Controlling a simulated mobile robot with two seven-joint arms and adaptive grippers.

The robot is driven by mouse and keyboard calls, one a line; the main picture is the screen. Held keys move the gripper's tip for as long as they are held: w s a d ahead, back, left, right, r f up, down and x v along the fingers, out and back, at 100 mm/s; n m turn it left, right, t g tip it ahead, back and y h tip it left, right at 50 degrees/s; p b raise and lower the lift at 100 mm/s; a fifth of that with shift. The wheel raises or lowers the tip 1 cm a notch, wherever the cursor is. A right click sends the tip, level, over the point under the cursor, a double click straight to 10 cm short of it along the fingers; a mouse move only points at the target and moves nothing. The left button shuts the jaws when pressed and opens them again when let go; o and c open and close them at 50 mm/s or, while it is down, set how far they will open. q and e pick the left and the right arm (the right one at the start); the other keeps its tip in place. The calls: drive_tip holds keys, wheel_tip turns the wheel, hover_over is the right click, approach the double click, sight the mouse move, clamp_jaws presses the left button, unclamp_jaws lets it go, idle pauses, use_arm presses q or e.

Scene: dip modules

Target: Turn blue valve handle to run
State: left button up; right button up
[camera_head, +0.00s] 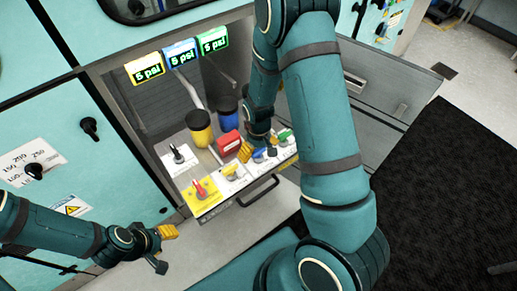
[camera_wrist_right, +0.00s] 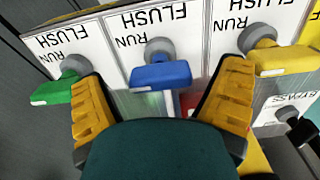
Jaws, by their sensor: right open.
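The blue valve handle (camera_wrist_right: 160,76) sits on a grey knob on a white panel marked FLUSH and RUN, upside down in the right wrist view. In the head view the blue handle (camera_head: 259,155) is small and partly crowded by my right gripper (camera_head: 257,147). My right gripper (camera_wrist_right: 160,88) is open, with a yellow-padded finger on each side of the blue handle; I cannot tell whether either touches it. I cannot tell exactly which mark the handle points to. My left gripper (camera_head: 161,248) is open and empty, low at the left.
A green handle (camera_wrist_right: 52,92) and a yellow handle (camera_wrist_right: 284,61) flank the blue one closely. A red handle (camera_head: 199,189) stands on a yellow plate. Yellow (camera_head: 199,128) and blue (camera_head: 226,110) canisters and a red block (camera_head: 229,142) stand behind. Three 5 psi displays (camera_head: 180,53) hang above.

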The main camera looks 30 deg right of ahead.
wheel_tip(320, 180, up, 12)
idle(0.5)
use_arm(q)
drive_tip(key=shift+s, duration=0.1)
use_arm(e)
drive_tip(key=shift+s, duration=0.1)
